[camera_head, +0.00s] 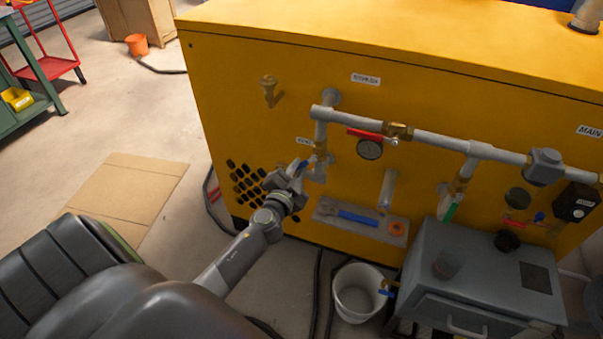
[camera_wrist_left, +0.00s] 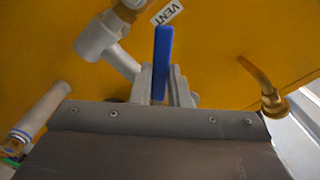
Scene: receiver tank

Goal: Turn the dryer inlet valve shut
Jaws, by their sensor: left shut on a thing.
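A grey pipe with brass valves runs across the yellow tank housing (camera_head: 260,75). A valve with a red lever (camera_head: 364,133) sits on the horizontal pipe; its lever lies along the pipe. A valve with a green lever (camera_head: 450,212) is on the right drop pipe. I cannot tell which one is labelled dryer inlet. My left gripper (camera_head: 300,170) is shut on the blue lever (camera_wrist_left: 163,55) of the lower left valve. In the left wrist view, a label (camera_wrist_left: 167,12) beside this lever reads VENT. The right gripper is not in view.
A small ledge (camera_head: 325,210) below holds a blue-handled tool (camera_head: 358,218) and an orange ring (camera_head: 395,227). A white bucket (camera_head: 357,292) and a grey box unit (camera_head: 470,285) stand in front. Black hoses lie on the floor. Flat cardboard (camera_head: 130,195) lies left.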

